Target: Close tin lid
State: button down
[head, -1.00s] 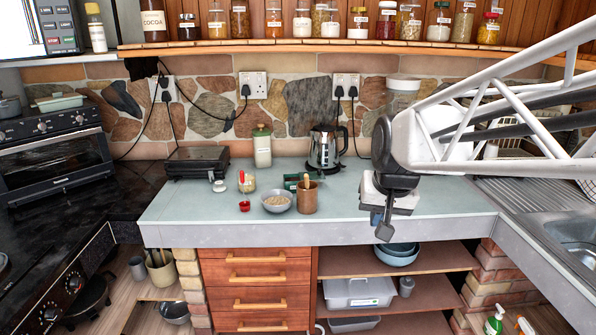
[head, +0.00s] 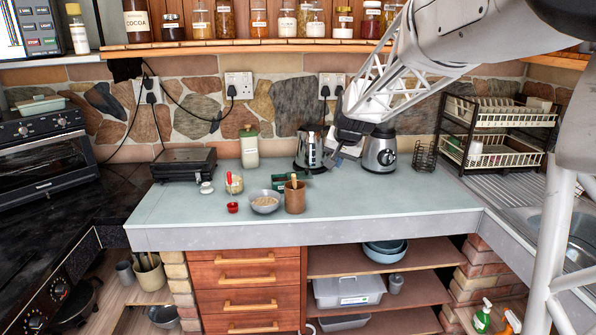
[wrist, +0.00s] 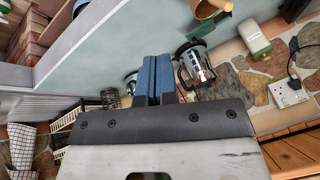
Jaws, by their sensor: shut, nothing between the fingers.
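A small dark green tin (head: 288,181) sits on the pale counter behind the brown pot, partly hidden by it. It also shows at the top of the wrist view (wrist: 216,28), beside the brown pot. I cannot tell clearly how its lid stands. My gripper (head: 336,158) is above the counter, to the right of and higher than the tin, near the kettle. In the wrist view its blue fingers (wrist: 156,62) are pressed together with nothing between them. My gripper is apart from the tin.
The brown pot (head: 295,198) with a wooden utensil and a bowl of grain (head: 264,203) stand in front of the tin. The metal kettle (head: 309,152) is behind my gripper, a blender base (head: 380,152) to its right. The counter's right front is clear.

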jog(key=w+f+m, duration=0.1)
jog(key=w+f, duration=0.2)
jog(key=w, duration=0.5)
jog(key=w+d+f+t, duration=0.1)
jog(key=w+f, duration=0.3)
jog(key=w, duration=0.5)
jog(key=w+f+m, duration=0.1)
jog(key=w+f, duration=0.2)
jog(key=w, duration=0.5)
jog(key=shift+w+d+f+m+t, duration=0.2)
jog(key=shift+d+f+m+t, duration=0.05)
jog(key=shift+d+m+t, duration=0.1)
jog(key=shift+f, duration=0.1)
send_near(310, 174)
jog(key=shift+d+f, duration=1.35)
jog(key=shift+f, duration=0.65)
jog(key=shift+w+a+f, duration=0.2)
jog(key=shift+w+a, duration=1.2)
jog(key=shift+a, duration=0.15)
